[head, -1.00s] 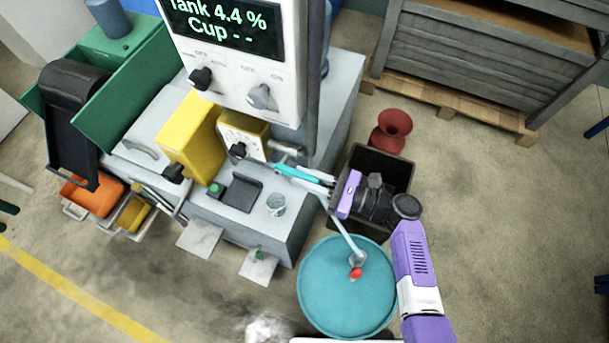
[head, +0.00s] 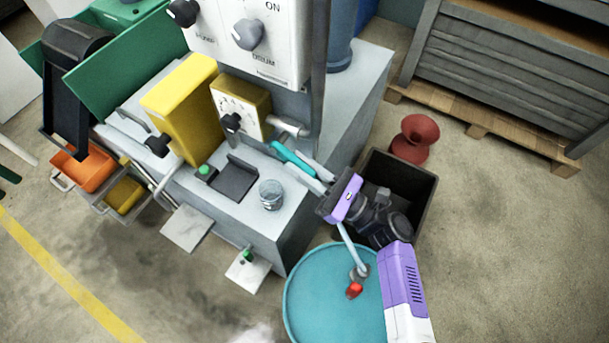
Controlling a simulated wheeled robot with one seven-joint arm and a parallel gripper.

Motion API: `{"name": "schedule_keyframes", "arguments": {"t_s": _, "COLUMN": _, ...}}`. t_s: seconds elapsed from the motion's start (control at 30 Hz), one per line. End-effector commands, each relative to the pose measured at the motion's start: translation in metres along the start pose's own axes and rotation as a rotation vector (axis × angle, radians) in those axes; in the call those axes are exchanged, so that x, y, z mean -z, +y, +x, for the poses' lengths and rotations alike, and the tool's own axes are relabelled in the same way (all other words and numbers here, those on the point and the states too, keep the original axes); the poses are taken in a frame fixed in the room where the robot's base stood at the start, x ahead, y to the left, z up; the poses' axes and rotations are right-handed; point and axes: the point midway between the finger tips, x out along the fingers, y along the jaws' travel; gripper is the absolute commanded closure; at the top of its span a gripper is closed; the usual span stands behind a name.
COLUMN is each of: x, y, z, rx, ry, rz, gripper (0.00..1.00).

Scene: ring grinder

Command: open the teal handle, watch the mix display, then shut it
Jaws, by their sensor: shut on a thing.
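The mix display is above the top edge of the head view and cannot be read. The white panel (head: 268,60) under it shows, with its knobs. A small grey cup (head: 271,194) stands on the machine's ledge, below and left of the handle.
A teal drum (head: 325,300) with a red-tipped fitting stands below my arm. A black bin (head: 425,192) is behind my wrist, with a red vase-shaped thing (head: 414,138) beyond it. A yellow box (head: 182,108) and a dial box (head: 240,108) stand left. Floor at the right is clear.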

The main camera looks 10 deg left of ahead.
Motion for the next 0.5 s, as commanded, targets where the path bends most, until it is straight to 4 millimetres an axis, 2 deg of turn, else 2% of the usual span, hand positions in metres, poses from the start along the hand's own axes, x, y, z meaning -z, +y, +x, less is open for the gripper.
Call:
{"name": "schedule_keyframes", "arguments": {"t_s": 0.03, "x": 0.0096, "y": 0.0003, "z": -0.0035, "rx": -0.001, "ry": -0.021, "rz": 0.000, "gripper": 1.00}}
{"name": "schedule_keyframes", "arguments": {"t_s": 0.5, "x": 0.0110, "y": -0.0001, "z": -0.0004, "rx": 0.001, "ry": -0.136, "rz": 0.000, "gripper": 1.00}}
